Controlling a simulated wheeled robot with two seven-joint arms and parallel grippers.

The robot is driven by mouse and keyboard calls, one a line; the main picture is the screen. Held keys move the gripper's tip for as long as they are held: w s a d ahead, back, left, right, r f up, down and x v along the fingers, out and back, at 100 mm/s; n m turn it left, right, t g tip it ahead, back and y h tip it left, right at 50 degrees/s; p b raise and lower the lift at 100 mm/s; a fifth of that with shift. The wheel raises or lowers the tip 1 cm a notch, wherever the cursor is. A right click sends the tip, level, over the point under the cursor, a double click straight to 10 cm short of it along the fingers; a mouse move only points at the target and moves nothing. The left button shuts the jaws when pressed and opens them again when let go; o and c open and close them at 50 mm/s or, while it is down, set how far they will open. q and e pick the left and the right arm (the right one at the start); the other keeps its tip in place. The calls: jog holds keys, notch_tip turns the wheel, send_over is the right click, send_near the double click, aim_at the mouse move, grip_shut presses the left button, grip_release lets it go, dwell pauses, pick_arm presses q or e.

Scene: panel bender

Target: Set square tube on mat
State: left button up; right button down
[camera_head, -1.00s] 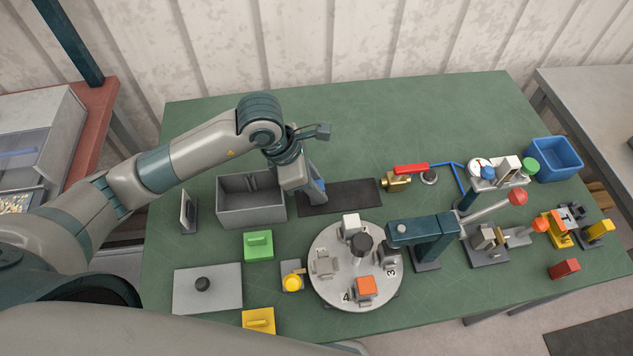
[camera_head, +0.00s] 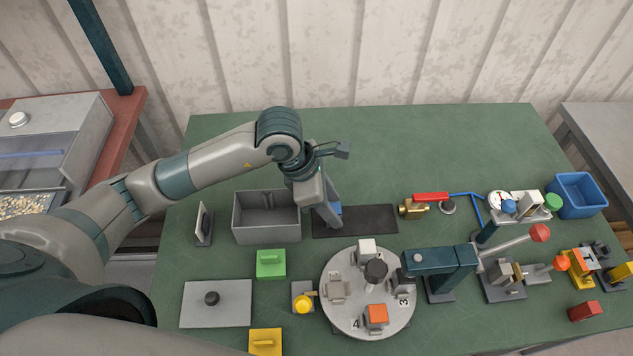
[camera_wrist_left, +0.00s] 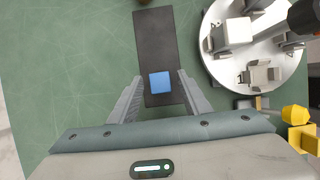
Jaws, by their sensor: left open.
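The square tube looks like a small blue block (camera_head: 337,209), mostly hidden behind a finger in the head view. In the left wrist view the blue tube (camera_wrist_left: 160,83) shows its square end and sits over the near part of the black mat (camera_wrist_left: 155,40). In the head view the mat (camera_head: 370,220) lies flat on the green table, right of the grey bin. My left gripper (camera_head: 333,218) is low over the mat's left end. In the wrist view its fingers (camera_wrist_left: 163,95) stand apart on either side of the tube, with gaps visible. My right gripper is not in view.
The grey open bin (camera_head: 267,232) stands close left of the gripper. A round turntable (camera_head: 345,310) with several fixtures is in front of the mat. A brass valve with a red handle (camera_head: 430,197) is to the right. The table behind the mat is clear.

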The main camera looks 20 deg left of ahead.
pick_arm(q)
jog(key=b+v, duration=0.2)
jog(key=v, duration=0.8)
jog(key=shift+a+r+b, duration=0.2)
jog(key=shift+r+b, duration=0.1)
jog(key=shift+b, duration=0.1)
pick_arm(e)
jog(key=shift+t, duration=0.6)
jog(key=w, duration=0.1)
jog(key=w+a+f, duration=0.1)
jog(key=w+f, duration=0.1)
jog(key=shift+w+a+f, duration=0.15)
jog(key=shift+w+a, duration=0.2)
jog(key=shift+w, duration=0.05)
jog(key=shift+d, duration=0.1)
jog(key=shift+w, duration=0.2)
